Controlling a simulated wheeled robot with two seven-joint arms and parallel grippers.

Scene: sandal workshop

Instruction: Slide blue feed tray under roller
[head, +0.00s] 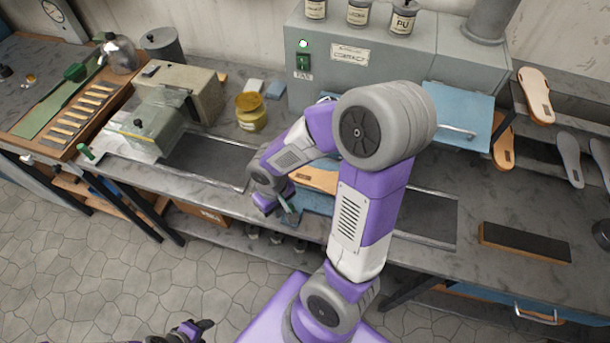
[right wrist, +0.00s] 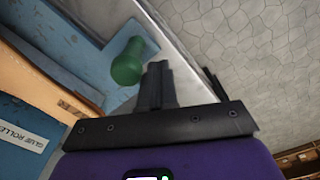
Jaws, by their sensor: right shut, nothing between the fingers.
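The blue feed tray (head: 314,201) lies on the bench, partly hidden behind my right arm, with a tan sole (head: 318,180) on it. In the right wrist view the tray (right wrist: 60,30) shows a green knob (right wrist: 128,62). My right gripper (right wrist: 157,75) is shut and empty, its fingers just beside the knob; I cannot tell if they touch it. In the head view this gripper (head: 287,212) is at the tray's front left. A blue part labelled as a glue roller (right wrist: 22,128) shows in the wrist view; the roller itself is hidden. My left gripper (head: 192,328) is at the bottom edge.
A yellow jar (head: 250,112) stands behind, left of my arm. A beige machine (head: 190,88) is further left. A large grey cabinet (head: 400,65) stands at the back. A dark block (head: 525,242) lies at the right. The bench between it and my arm is mostly clear.

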